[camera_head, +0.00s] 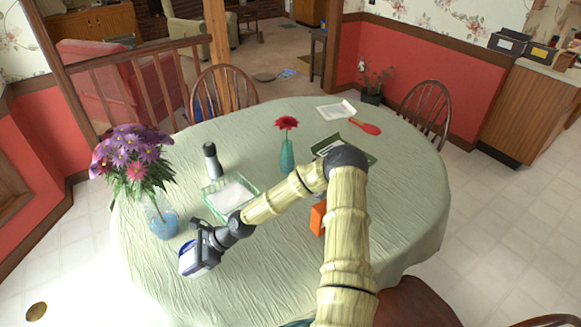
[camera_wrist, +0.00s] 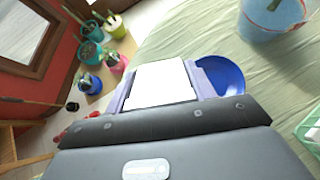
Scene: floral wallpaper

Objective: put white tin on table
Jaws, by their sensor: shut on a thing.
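The white tin (camera_wrist: 160,82) is between the lavender fingers of my gripper (camera_wrist: 160,88) in the wrist view. My gripper is shut on it. In the head view my gripper (camera_head: 192,257) is at the left front part of the round table (camera_head: 270,270), which has a pale green cloth. The tin shows there as a small white and blue-purple patch, mostly hidden by the gripper. I cannot tell whether it touches the cloth.
A blue vase (camera_head: 163,222) with purple flowers stands close behind my gripper. A glass tray (camera_head: 232,194), a dark bottle (camera_head: 212,162) and a teal vase (camera_head: 287,157) stand farther back. A blue round thing (camera_wrist: 222,75) is beside the tin. The front cloth is mostly clear.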

